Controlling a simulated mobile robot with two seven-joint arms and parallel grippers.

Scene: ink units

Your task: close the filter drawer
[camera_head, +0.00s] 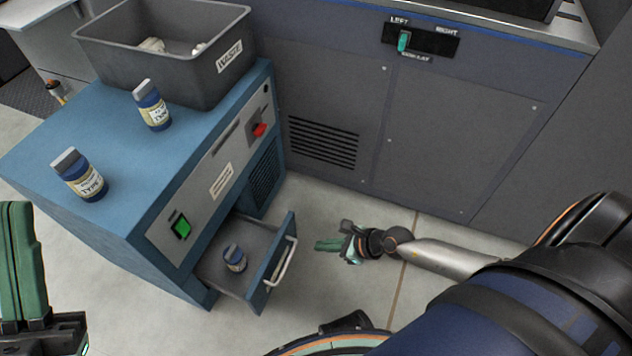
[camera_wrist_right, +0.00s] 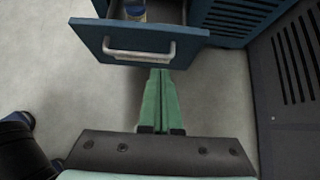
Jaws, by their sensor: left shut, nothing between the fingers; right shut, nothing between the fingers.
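The filter drawer (camera_head: 276,263) is pulled out from the lower front of the blue cabinet (camera_head: 150,215). A blue bottle (camera_head: 235,258) with a pale label is inside it. The drawer front and its metal handle also show in the right wrist view (camera_wrist_right: 138,42). My right gripper (camera_head: 322,245) is shut and empty, just to the right of the drawer front. In the right wrist view its green fingers (camera_wrist_right: 160,78) point at the drawer, with the tips close below the handle; I cannot tell if they touch. My left gripper (camera_head: 18,215) is shut and empty at the left edge.
Two blue bottles (camera_head: 152,108) (camera_head: 80,177) and a grey waste bin (camera_head: 165,50) stand on the cabinet. A green button (camera_head: 181,228) and a red switch (camera_head: 259,130) are on its front. A grey machine wall (camera_head: 440,140) rises behind.

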